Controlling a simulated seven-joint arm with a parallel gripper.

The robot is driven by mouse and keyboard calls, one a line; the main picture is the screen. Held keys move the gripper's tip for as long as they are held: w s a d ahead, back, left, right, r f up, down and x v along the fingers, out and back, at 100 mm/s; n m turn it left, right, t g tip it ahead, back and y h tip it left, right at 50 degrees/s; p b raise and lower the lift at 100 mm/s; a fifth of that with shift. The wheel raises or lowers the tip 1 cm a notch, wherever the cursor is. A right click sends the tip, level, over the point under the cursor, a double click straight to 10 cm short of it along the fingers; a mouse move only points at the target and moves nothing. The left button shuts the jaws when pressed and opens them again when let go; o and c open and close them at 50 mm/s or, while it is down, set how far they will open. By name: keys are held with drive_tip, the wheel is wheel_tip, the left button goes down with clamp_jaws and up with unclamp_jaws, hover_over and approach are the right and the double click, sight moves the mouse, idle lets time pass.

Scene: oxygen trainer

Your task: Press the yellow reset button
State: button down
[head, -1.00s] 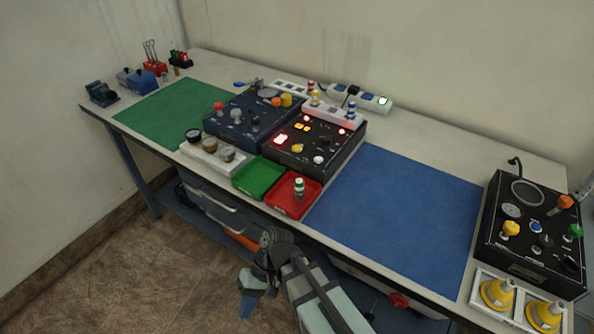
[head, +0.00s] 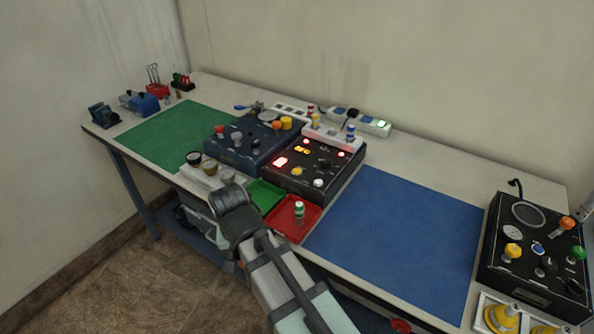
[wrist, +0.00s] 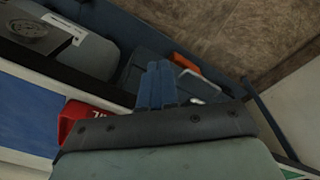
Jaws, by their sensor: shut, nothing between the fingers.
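A yellow button (head: 297,171) sits on the front of the black control box (head: 336,178) in the middle of the bench. Other yellow parts are a knob (head: 286,123) on the blue box to its left and a knob (head: 512,251) on the right-hand black box. I cannot read which is labelled reset. My gripper (wrist: 159,68) shows in the wrist view with its blue fingers together and empty. In the head view my arm is near the bench's front edge, left of the red tray, and hides the fingers. The gripper is apart from all the yellow parts.
A red tray (head: 279,223) holding a small green-and-white bottle (head: 299,211) and a green tray (head: 263,187) lie in front of the boxes. White-based jars (head: 211,171) stand left of them. The blue mat (head: 397,232) is bare.

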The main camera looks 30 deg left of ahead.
drive_tip(key=w+a+r+t, duration=0.1)
drive_tip(key=w+a+r, duration=0.1)
drive_tip(key=w, duration=0.1)
drive_tip(key=w+a+r+t, duration=0.1)
drive_tip(key=w+a+r, duration=0.1)
drive_tip(key=w, duration=0.1)
drive_tip(key=w+a+r+m+t, duration=0.1)
drive_tip(key=w+a+r, duration=0.1)
drive_tip(key=w, duration=0.2)
drive_tip(key=shift+w+a+y, duration=0.1)
drive_tip(key=shift+a+y, duration=0.1)
drive_tip(key=shift+y, duration=0.1)
drive_tip(key=w+a+r+m+t, duration=0.1)
drive_tip(key=w+a+r+t, duration=0.25)
drive_tip(key=w+r, duration=0.5)
wheel_tip(320, 180, up, 4)
drive_tip(key=m+t+h, duration=0.1)
drive_tip(key=h, duration=0.3)
hover_over(294, 171)
drive_tip(key=shift+f+t+y, duration=0.1)
drive_tip(key=shift+t+y, duration=0.15)
drive_tip(key=shift+y, duration=0.05)
drive_tip(key=shift+f, duration=4.35)
drive_tip(key=shift+f, duration=0.1)
drive_tip(key=shift+f, duration=0.3)
